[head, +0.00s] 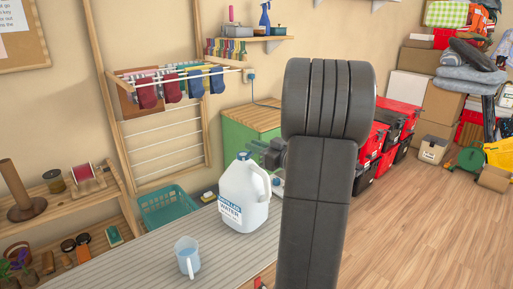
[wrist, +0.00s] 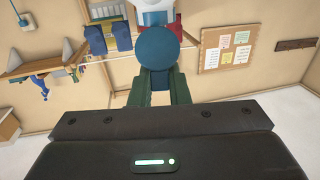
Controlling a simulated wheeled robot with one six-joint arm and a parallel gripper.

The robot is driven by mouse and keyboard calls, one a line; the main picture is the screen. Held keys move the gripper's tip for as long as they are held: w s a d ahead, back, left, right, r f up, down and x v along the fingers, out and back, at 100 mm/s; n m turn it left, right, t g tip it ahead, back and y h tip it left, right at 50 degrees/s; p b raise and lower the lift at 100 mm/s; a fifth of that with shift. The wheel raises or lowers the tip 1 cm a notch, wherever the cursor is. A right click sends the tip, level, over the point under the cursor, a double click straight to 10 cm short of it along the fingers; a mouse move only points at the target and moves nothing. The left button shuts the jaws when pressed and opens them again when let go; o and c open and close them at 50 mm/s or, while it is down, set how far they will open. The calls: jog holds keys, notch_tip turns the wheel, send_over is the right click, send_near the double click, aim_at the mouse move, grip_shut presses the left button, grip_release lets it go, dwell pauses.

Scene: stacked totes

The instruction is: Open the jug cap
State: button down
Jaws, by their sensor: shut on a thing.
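The white jug (head: 244,200) with a blue-lettered label stands upright on the grey ribbed counter, its handle to the right. My gripper (head: 260,150) is just right of the jug's top in the head view. In the wrist view, my gripper's green fingers (wrist: 157,85) are shut on a round blue cap (wrist: 155,49), seen face-on. My arm hides part of the room behind.
A light blue mug (head: 187,256) stands on the counter (head: 130,262), front left of the jug. A teal basket (head: 165,206) is behind it. The drying rack (head: 165,110) with hanging socks is on the wall. A green cabinet (head: 245,130) stands behind the jug.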

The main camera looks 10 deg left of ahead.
jog(key=shift+a+r+p, duration=0.1)
jog(key=shift+p, duration=0.9)
jog(key=h+p, duration=0.1)
jog(key=p, duration=0.2)
jog(key=shift+a+r+g, duration=0.15)
jog(key=shift+a+g, duration=0.05)
jog(key=shift+g, duration=0.2)
jog(key=shift+w+a+h+p, duration=0.1)
jog(key=shift+h+p, duration=0.4)
jog(key=shift+p, duration=0.5)
jog(key=shift+f+p, duration=0.3)
jog(key=c, duration=1.5)
grip_release()
jog(key=shift+c, duration=0.2)
jog(key=shift+o, duration=0.9)
jog(key=shift+w+a, duration=0.1)
jog(key=shift+r, duration=0.1)
